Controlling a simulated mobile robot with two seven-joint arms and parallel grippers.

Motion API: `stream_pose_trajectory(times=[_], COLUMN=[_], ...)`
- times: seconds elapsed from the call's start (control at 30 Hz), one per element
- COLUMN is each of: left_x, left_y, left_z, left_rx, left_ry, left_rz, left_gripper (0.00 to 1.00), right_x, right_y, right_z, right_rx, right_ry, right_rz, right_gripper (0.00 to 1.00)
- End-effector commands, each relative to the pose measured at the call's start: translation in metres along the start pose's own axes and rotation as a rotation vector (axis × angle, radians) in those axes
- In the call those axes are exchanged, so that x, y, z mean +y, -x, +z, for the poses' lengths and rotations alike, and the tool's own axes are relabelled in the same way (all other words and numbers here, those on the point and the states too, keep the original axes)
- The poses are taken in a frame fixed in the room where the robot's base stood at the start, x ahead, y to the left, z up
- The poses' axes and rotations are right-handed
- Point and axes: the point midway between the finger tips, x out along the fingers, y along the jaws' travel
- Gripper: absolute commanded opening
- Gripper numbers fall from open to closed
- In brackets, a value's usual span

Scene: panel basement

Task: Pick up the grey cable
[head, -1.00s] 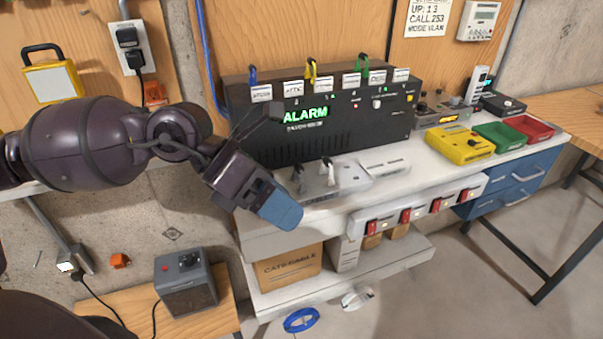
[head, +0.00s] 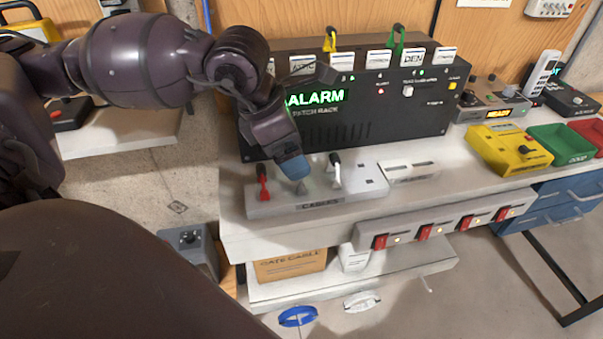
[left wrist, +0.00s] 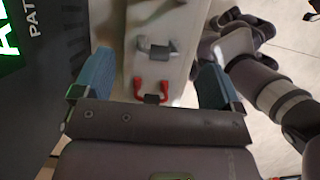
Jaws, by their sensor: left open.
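A pale cable holder (head: 345,201) labelled CABLES lies at the front of the white bench. The grey cable (head: 303,188) stands in it between a red cable (head: 262,182) and a white cable (head: 335,172); its upper part is hidden in the head view. My left gripper (head: 293,167), with blue fingertips, is just above the grey cable. In the left wrist view my left gripper (left wrist: 152,80) is open and empty. The grey cable (left wrist: 157,47) and the red cable (left wrist: 152,92) both show between its fingers. My right gripper is not in view.
The black ALARM patch rack (head: 370,100) stands close behind the holder, with yellow and green cables on top. A yellow box (head: 508,150) and a green bin (head: 560,143) are to the right. A switch strip (head: 445,222) runs along the bench front.

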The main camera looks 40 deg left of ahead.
Motion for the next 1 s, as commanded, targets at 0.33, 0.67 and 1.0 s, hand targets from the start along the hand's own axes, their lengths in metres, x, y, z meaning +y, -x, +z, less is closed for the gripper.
stream_pose_trajectory(times=[0.33, 0.67, 1.0], left_x=[0.000, 0.000, 0.000], left_y=[-0.032, -0.057, -0.057], left_z=[-0.002, -0.002, -0.002], left_rx=[0.000, -0.001, -0.001], left_ry=[0.001, 0.001, 0.000], left_rz=[-0.004, 0.000, 0.000], left_gripper=[0.91, 0.91, 0.66], right_x=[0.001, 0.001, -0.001], right_y=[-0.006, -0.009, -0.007], right_z=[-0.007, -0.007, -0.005], right_rx=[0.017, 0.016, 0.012], right_ry=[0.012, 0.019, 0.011], right_rz=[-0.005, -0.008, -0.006], right_gripper=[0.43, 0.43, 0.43])
